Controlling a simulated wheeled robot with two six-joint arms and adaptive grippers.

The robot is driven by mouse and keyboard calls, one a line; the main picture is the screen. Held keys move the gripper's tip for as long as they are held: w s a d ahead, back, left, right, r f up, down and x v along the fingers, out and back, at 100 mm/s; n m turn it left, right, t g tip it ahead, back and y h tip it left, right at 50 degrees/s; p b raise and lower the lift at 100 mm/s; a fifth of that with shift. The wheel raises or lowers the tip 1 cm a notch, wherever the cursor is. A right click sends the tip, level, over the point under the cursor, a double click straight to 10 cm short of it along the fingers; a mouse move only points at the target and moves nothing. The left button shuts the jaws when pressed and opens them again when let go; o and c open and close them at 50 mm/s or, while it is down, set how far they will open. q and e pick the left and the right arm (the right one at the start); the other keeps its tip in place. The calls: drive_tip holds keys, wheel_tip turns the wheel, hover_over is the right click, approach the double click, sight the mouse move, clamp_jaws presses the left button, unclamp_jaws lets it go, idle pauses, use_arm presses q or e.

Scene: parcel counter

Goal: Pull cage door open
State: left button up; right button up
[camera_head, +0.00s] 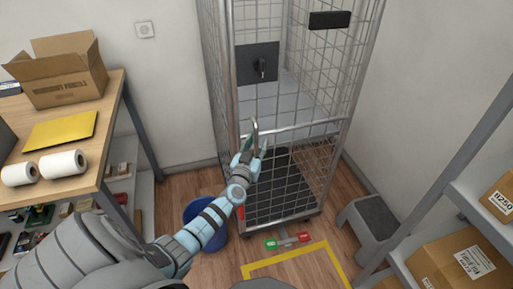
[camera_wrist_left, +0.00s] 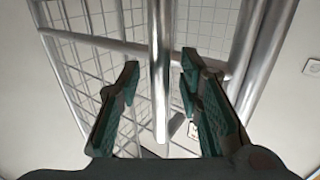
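The tall wire-mesh roll cage (camera_head: 228,85) stands against the back wall. A metal handle bar (camera_head: 254,130) stands on the door's left side. My left gripper (camera_head: 256,149) is at the handle's lower part. In the left wrist view the green-padded fingers of the left gripper (camera_wrist_left: 159,80) are open, with the upright metal bar (camera_wrist_left: 160,110) between them and visible gaps on both sides. My right gripper is in neither view.
A blue bin (camera_head: 205,218) stands on the floor left of the cage. A grey step stool (camera_head: 368,220) is on the right, beside shelving with boxes (camera_head: 458,262). A wooden table (camera_head: 82,180) is at left.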

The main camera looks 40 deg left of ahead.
use_arm(q)
clamp_jaws()
idle(0.3)
